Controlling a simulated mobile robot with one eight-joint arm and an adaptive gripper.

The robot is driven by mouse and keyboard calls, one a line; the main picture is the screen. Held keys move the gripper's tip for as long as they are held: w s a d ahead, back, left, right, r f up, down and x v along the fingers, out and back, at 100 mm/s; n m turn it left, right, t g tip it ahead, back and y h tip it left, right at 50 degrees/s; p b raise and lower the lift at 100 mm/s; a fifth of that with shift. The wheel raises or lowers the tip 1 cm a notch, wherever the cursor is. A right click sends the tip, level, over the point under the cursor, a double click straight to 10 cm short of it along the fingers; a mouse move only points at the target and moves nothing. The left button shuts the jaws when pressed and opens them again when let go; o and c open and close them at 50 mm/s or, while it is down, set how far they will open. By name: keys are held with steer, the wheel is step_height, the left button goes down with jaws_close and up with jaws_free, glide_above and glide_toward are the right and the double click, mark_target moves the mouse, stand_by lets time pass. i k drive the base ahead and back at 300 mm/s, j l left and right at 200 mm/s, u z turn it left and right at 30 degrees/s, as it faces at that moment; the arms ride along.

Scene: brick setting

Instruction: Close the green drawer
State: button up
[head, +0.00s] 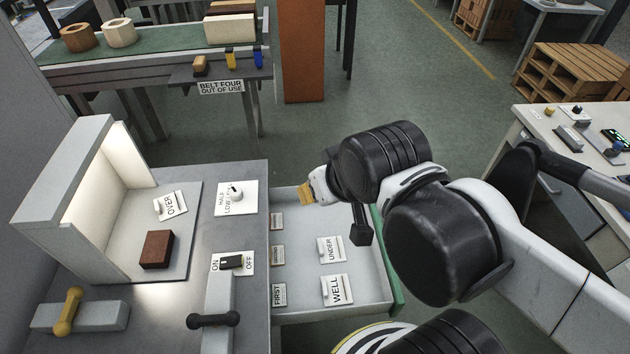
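The drawer (375,277) is pulled out from the right side of the grey workbench. It has a pale grey tray, and its green front (398,300) shows as a strip at the right, partly hidden behind my arm. Inside lie white label plates reading "UNDER" (331,249) and "WELL" (337,289), plus smaller plates along the left wall. My arm reaches in from the right over the drawer.
The workbench (205,290) carries a lit booth (70,195), a brown brick (157,249), an ON/OFF switch plate (233,262), a yellow handle (68,311) and a black handle (212,320). An orange pillar (304,50) stands behind. A white table (560,120) is at right.

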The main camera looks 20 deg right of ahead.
mark_target(376, 289)
steer(key=k+l+u, duration=0.1)
steer(key=k+l, duration=0.15)
steer(key=l, duration=0.25)
steer(key=k+l+u, duration=0.15)
steer(key=k+l, duration=0.15)
steer(key=l, duration=0.2)
steer(key=k+l+u, duration=0.1)
steer(key=k+l, duration=0.25)
steer(key=l, duration=0.15)
steer(key=k+l+u, duration=0.2)
steer(key=k+j, duration=0.05)
